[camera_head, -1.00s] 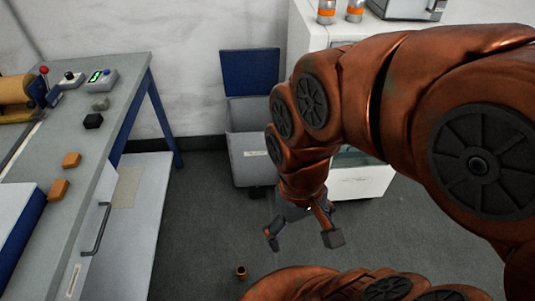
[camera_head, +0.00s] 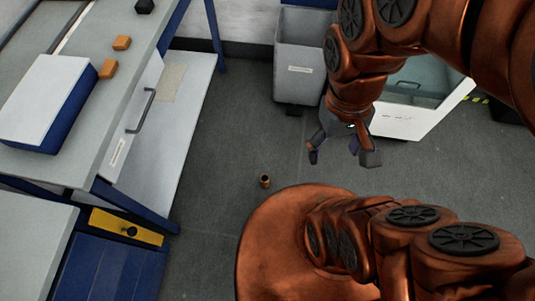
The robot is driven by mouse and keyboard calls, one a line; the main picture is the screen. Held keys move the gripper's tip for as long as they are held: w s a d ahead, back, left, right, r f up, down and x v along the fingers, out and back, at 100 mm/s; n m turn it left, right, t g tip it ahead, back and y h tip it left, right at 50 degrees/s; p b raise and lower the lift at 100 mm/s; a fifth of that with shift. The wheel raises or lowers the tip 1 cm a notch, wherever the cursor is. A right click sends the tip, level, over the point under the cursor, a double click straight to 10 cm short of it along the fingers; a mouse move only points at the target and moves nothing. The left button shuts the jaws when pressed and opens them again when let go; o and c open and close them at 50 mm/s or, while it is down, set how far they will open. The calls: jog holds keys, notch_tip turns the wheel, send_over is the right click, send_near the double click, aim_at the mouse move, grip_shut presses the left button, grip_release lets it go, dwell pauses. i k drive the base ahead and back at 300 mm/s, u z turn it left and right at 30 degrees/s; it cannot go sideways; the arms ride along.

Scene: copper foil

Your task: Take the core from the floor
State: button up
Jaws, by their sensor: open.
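The core (camera_head: 265,181) is a small brown cylinder with a dark opening, standing on the grey floor (camera_head: 225,205) between the workbench and my base. My gripper (camera_head: 341,160) hangs over the floor to the right of the core and a little farther back. Its fingers are spread apart with nothing between them. It is clear of the core, but its height above the floor is hard to judge.
A grey bin (camera_head: 300,62) stands at the back near the wall. A white cabinet (camera_head: 428,100) stands behind my arm. The workbench (camera_head: 104,108) at left carries orange blocks (camera_head: 107,69) and a blue-and-white box (camera_head: 45,100). Floor around the core is clear.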

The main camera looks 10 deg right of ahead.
aim_at(265, 179)
jog(key=u, duration=0.25)
jog(key=k, duration=0.95)
jog(key=u, duration=1.8)
jog(key=i, duration=1.3)
jog(key=z, duration=2)
